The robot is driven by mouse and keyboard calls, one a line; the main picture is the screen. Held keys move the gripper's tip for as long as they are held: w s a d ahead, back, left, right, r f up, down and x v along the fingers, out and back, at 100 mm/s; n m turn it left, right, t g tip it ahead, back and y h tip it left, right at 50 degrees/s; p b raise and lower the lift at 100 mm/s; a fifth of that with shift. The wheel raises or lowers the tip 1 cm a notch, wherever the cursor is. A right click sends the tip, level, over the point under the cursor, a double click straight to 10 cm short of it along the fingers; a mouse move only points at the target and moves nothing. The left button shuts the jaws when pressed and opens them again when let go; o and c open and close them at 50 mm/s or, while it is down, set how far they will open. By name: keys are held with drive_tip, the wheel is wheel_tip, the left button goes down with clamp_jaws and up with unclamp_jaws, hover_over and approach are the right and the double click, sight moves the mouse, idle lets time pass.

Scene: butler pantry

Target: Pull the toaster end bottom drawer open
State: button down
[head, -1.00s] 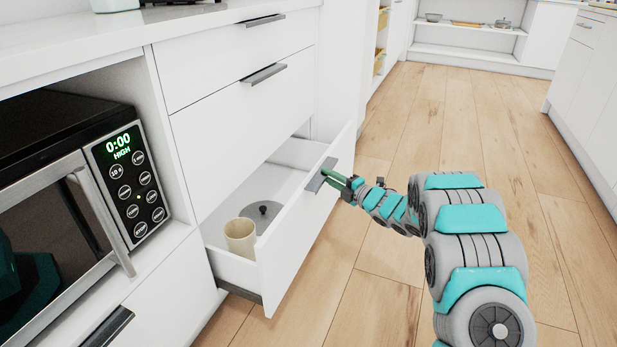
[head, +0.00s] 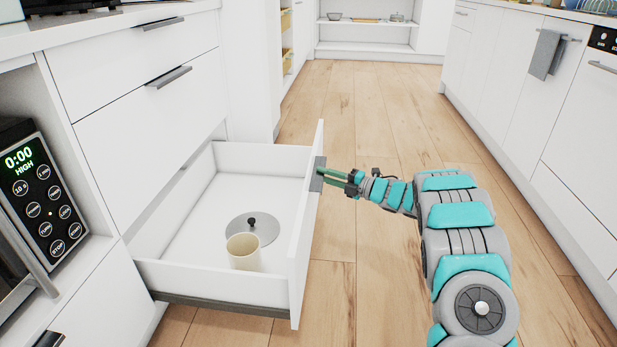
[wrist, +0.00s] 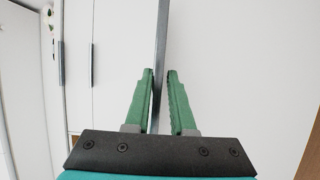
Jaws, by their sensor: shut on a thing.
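The bottom drawer (head: 302,235) stands far out of the white cabinet in the head view, with its inside showing. A beige cup (head: 243,252) and a round grey lid (head: 262,229) with a dark knob sit in it. My gripper (head: 327,177) is at the dark grey handle (head: 317,174) on the drawer front's outer face. In the wrist view the green fingers (wrist: 160,78) stand on both sides of the handle (wrist: 161,45), shut on it.
A microwave (head: 38,190) sits in the cabinet to the left. Two closed drawers are above the open one. Bare wood floor (head: 385,110) lies between the drawer and the white cabinets (head: 500,60) on the right.

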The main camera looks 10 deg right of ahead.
drive_tip(key=shift+s+d, duration=0.3)
drive_tip(key=shift+d, duration=0.55)
drive_tip(key=c, duration=0.8)
unclamp_jaws()
drive_tip(key=shift+o, duration=0.2)
drive_tip(key=v, duration=0.8)
drive_tip(key=shift+w+a, duration=0.1)
